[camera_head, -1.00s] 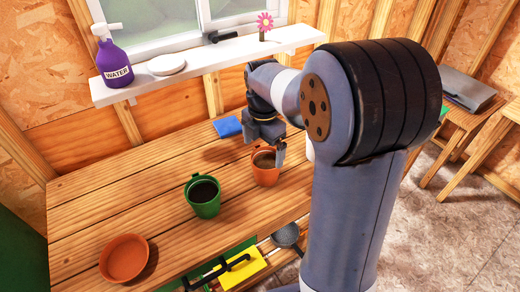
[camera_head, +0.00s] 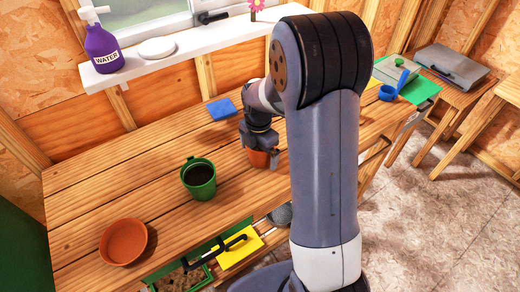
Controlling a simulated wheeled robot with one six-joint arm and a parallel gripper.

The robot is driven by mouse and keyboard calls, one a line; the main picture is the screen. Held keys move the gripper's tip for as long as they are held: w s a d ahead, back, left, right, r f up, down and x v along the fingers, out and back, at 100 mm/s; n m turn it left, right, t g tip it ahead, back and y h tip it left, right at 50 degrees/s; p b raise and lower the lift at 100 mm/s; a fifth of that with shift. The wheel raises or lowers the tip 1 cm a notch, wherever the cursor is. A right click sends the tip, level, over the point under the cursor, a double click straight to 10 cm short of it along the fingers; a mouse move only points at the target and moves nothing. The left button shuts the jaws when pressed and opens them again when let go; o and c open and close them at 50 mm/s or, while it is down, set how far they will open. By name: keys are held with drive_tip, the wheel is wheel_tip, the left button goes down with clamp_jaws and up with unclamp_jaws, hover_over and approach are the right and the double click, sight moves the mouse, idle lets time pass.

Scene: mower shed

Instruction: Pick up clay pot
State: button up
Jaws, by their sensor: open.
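An orange clay pot (camera_head: 258,160) stands on the wooden workbench, partly hidden by my gripper and arm. My gripper (camera_head: 261,153) is open and points down at this pot, with its fingers at or around the rim. I cannot tell whether they touch it. A second, wider terracotta pot or bowl (camera_head: 123,241) sits empty at the bench's front left. A green pot (camera_head: 198,178) with dark soil stands between the two.
A blue cloth or sponge (camera_head: 221,109) lies behind my gripper. A shelf (camera_head: 190,48) holds a purple water bottle (camera_head: 101,42) and a white disc (camera_head: 156,48). Below the front edge are a yellow item (camera_head: 240,247) and a green tray (camera_head: 178,275). The bench's left part is mostly clear.

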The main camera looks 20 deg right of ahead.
drive_tip(key=c, duration=1)
drive_tip(key=shift+c, duration=0.3)
drive_tip(key=shift+r, duration=0.2)
